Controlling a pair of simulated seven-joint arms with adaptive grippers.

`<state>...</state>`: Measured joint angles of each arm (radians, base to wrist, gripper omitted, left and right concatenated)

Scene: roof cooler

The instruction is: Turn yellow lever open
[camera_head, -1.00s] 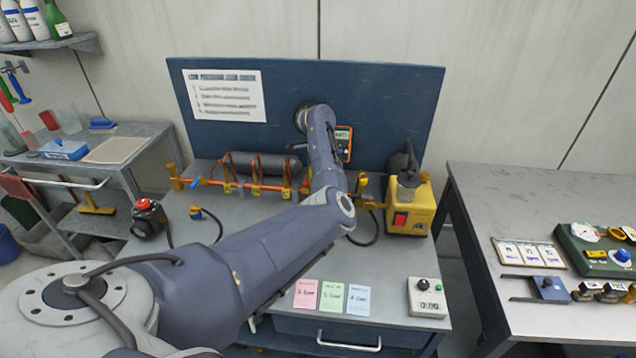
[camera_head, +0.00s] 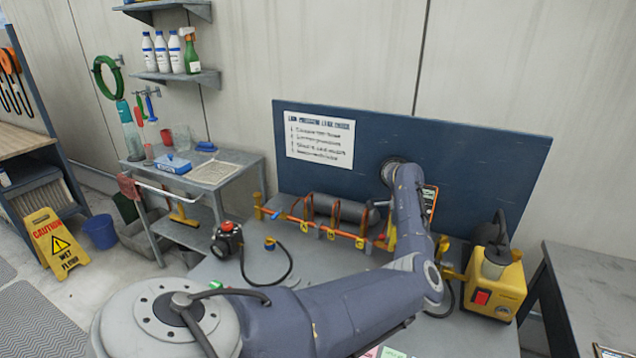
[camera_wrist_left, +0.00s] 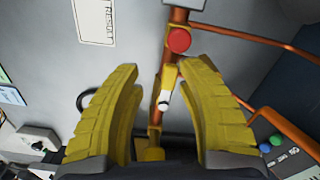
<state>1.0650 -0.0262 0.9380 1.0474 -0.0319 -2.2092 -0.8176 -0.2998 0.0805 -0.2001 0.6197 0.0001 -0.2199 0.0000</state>
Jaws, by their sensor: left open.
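In the left wrist view, my left gripper (camera_wrist_left: 163,76) is open, with its ribbed yellow fingers spread. A short yellow lever (camera_wrist_left: 170,77) with a white and black end lies between the fingers, along an orange pipe. I see a gap on each side of it. A red round knob (camera_wrist_left: 179,40) sits just beyond the lever. In the head view, my left arm reaches over the bench to the orange pipework (camera_head: 297,219); its gripper and the lever are hidden or cannot be made out there. My right gripper is not in view.
A blue back panel (camera_head: 460,165) stands behind the pipework. A yellow device (camera_head: 505,290) with a red switch is to the right. A black device with a red knob (camera_head: 228,240) is on the bench's left. A side table (camera_head: 240,160) and a wet-floor sign (camera_head: 55,245) stand further left.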

